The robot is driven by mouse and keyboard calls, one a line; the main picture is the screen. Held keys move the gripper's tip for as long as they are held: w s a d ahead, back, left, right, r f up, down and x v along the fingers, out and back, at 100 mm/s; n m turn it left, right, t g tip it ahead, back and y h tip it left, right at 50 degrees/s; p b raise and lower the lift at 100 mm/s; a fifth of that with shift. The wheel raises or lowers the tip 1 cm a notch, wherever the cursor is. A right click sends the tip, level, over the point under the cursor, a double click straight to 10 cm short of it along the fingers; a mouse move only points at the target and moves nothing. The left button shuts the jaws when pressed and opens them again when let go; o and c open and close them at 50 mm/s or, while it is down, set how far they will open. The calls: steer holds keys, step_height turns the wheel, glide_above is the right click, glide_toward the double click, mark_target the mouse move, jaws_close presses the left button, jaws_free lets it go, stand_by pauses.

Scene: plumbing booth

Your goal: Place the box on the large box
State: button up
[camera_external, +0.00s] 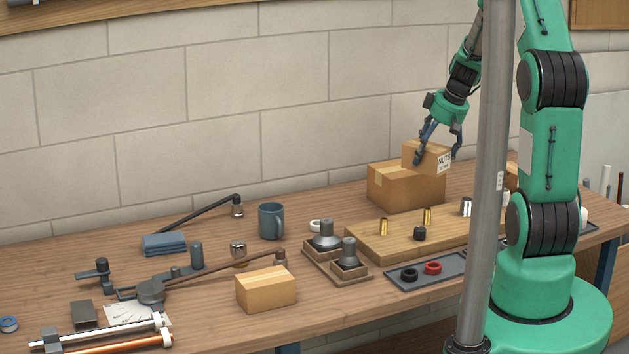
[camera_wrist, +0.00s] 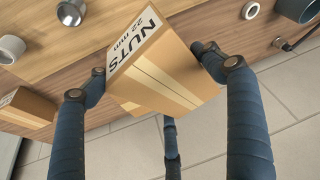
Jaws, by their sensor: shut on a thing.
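A small cardboard box (camera_external: 427,157) with a white label is between the fingers of my gripper (camera_external: 437,151), which is shut on it. In the wrist view the same box (camera_wrist: 165,75) shows its label reading "NUTS 22 mm", and my gripper's fingers (camera_wrist: 150,65) flank it. The large cardboard box (camera_external: 392,188) stands on the workbench against the wall side. The small box is over its top, towards the right end. Whether it touches the top or hovers just above cannot be told. The held box hides most of what lies under it in the wrist view.
Another cardboard box (camera_external: 265,290) sits at the bench front. A wooden board (camera_external: 375,243) with brass fittings lies before the large box. A grey pole (camera_external: 490,180) hides part of the bench. A blue mug (camera_external: 271,221) stands to the left.

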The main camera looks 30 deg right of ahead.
steer(key=shift+w, duration=0.1)
steer(key=w+d, duration=0.1)
steer(key=w, duration=0.4)
steer(key=w+d+f, duration=0.1)
steer(key=w, duration=0.4)
steer(key=w+d, duration=0.2)
steer(key=w, duration=0.3)
steer(key=shift+w+f+b, duration=0.2)
steer(key=shift+b, duration=0.1)
steer(key=shift+f, duration=0.15)
steer(key=shift+f+b, duration=0.35)
steer(key=shift+f, duration=1.25)
steer(key=shift+f, duration=0.2)
steer(key=o, duration=1.4)
steer(key=shift+r, duration=0.2)
